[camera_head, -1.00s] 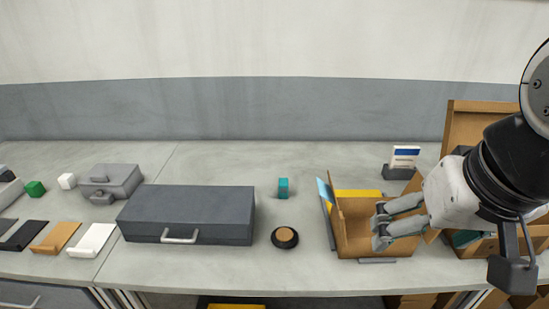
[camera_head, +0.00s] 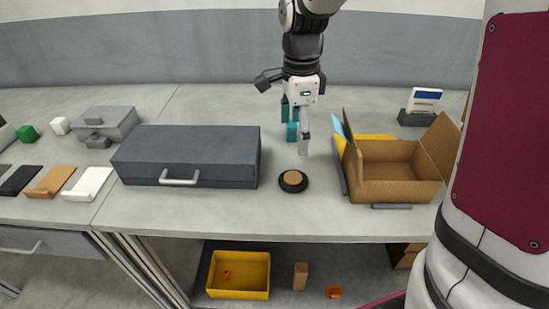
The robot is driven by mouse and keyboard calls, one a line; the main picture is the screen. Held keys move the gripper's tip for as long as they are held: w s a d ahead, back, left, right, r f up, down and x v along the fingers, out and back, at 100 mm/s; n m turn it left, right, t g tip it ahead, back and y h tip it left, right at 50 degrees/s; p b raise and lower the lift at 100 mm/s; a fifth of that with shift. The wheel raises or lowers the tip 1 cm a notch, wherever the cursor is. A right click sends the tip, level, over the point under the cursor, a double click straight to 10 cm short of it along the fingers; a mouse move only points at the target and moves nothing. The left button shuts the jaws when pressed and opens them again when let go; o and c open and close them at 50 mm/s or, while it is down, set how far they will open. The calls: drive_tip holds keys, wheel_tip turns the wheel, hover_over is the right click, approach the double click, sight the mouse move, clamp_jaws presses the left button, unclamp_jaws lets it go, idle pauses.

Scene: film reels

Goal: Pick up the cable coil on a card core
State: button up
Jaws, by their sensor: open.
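The cable coil (camera_head: 293,181) is a low black ring with a tan card core, lying flat on the grey worktop. It is fully visible and nothing touches it. My gripper (camera_head: 299,134) hangs pointing down behind the coil, open, with a pale fingertip a little behind and right of it. The far finger is hard to make out.
A dark grey case (camera_head: 190,155) lies left of the coil. An open cardboard box (camera_head: 390,192) stands to the right, with a yellow item (camera_head: 372,140) behind it. A yellow bin (camera_head: 240,291) sits below the worktop. The worktop in front of the coil is clear.

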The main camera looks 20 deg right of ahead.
hover_over(291, 176)
drive_tip(key=f, duration=0.8)
drive_tip(key=shift+s+d+b, duration=0.2)
drive_tip(key=shift+b, duration=0.15)
drive_tip(key=shift+w+a+f, duration=0.1)
drive_tip(key=shift+f, duration=1.2)
drive_tip(key=shift+w+a+f, duration=0.1)
drive_tip(key=shift+f, duration=1.2)
drive_tip(key=c, duration=1.3)
drive_tip(key=shift+r, duration=0.1)
